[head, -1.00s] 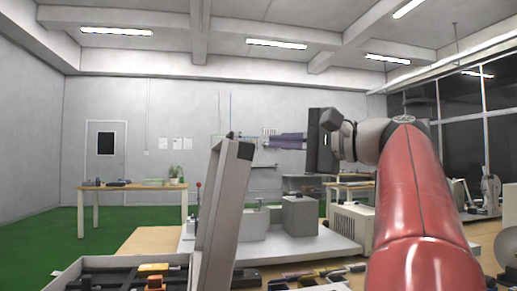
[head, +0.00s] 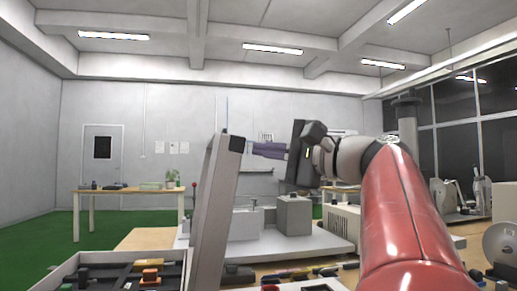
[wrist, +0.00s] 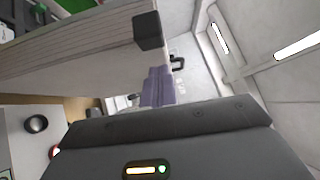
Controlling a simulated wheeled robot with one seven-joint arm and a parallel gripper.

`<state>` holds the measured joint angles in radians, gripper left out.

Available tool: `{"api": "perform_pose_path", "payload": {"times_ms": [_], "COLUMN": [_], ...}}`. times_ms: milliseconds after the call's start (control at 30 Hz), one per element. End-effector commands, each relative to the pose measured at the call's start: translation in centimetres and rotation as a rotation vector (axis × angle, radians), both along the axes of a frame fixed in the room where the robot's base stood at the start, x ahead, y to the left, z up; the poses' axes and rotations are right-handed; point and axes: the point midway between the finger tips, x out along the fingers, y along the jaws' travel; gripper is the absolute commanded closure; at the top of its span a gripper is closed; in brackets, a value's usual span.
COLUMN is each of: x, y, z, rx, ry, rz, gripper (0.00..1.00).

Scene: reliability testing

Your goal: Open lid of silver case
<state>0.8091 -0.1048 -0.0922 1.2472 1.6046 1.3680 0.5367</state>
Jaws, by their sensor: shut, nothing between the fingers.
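The silver case's open base (head: 70,262) is at the lower left of the head view, with dark compartments inside. Its lid (head: 214,205) stands raised, steep and nearly edge-on, at the base's right side. In the wrist view the lid (wrist: 80,60) is a large grey panel at upper left with a black corner piece (wrist: 148,31). My gripper (head: 252,148) has purple fingers, shut and empty, pointing left at the lid's upper end. It also shows in the wrist view (wrist: 160,72). The fingertips are near the lid's top corner; I cannot tell if they touch.
Grey blocks (head: 294,215) stand on a pale plate behind the lid. Several hand tools (head: 300,273) lie on the table right of the case. A far wooden table (head: 130,190) stands on green floor. Open air surrounds the lid's top.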

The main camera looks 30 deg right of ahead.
Motion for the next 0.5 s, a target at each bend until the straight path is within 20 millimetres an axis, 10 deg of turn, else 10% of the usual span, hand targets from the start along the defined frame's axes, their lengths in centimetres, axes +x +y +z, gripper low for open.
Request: {"api": "perform_pose_path", "payload": {"times_ms": [500], "x": [0.5], "y": [1.6], "z": [0.3], "rx": [0.001], "ry": [0.001], "rz": [-0.001], "gripper": [1.0]}}
